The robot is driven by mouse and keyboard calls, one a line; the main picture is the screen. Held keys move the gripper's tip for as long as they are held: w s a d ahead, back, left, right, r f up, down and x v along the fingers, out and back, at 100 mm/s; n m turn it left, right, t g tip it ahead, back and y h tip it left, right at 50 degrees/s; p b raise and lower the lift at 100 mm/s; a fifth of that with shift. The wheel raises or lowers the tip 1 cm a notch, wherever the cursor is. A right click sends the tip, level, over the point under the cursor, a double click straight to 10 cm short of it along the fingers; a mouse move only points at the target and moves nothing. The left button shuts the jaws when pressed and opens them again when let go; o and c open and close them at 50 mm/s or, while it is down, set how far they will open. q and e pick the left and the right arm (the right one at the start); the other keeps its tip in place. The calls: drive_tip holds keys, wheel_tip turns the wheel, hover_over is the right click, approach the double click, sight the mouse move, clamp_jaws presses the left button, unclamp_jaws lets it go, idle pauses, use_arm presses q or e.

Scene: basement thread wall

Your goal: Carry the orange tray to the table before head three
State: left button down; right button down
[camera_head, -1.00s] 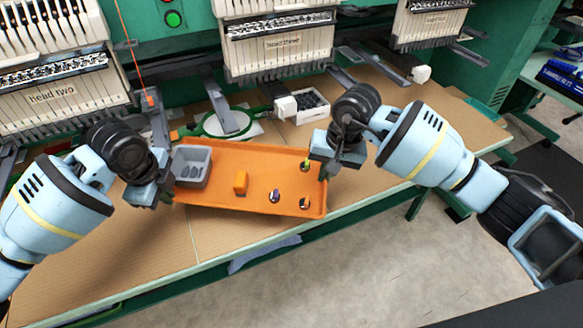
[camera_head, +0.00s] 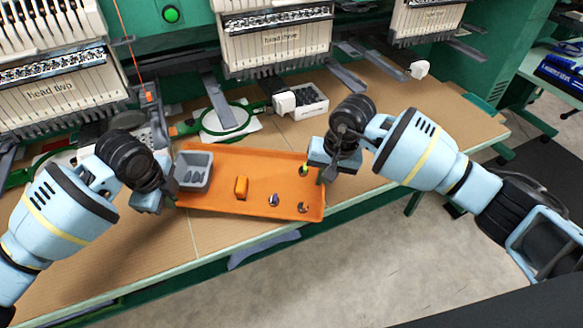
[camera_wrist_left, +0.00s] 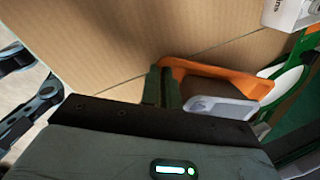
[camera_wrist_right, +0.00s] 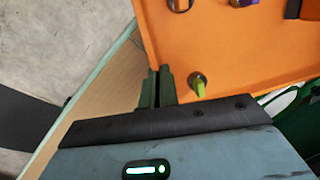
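The orange tray (camera_head: 225,203) is over the worktable (camera_head: 130,255), in front of and left of head three (camera_head: 278,42). I cannot tell whether it touches the tabletop. It carries a grey bin (camera_head: 193,170), a small orange block (camera_head: 241,187) and several small round pieces. My left gripper (camera_head: 166,192) is closed on the tray's left end wall; its fingers (camera_wrist_left: 163,86) meet the rim in the left wrist view. My right gripper (camera_head: 325,165) is closed on the right end wall; its fingers (camera_wrist_right: 157,88) show at the rim in the right wrist view.
A green hoop (camera_head: 224,120) lies behind the tray on the table. A white box (camera_head: 308,102) of dark pieces stands behind the tray's right end. Head two (camera_head: 60,90) is at the left.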

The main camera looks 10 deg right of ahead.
use_arm(q)
drive_tip(key=shift+f, duration=0.7)
use_arm(e)
drive_tip(key=shift+f, duration=0.65)
use_arm(q)
drive_tip(key=c, duration=2.1)
unclamp_jaws()
drive_tip(key=shift+f, duration=0.1)
use_arm(e)
drive_tip(key=c, duration=2.1)
unclamp_jaws()
drive_tip(key=shift+f, duration=0.15)
use_arm(q)
drive_tip(key=o, duration=0.5)
drive_tip(key=shift+c, duration=0.2)
use_arm(e)
drive_tip(key=o, duration=0.4)
use_arm(q)
drive_tip(key=v, duration=1.2)
use_arm(e)
drive_tip(key=v, duration=1.2)
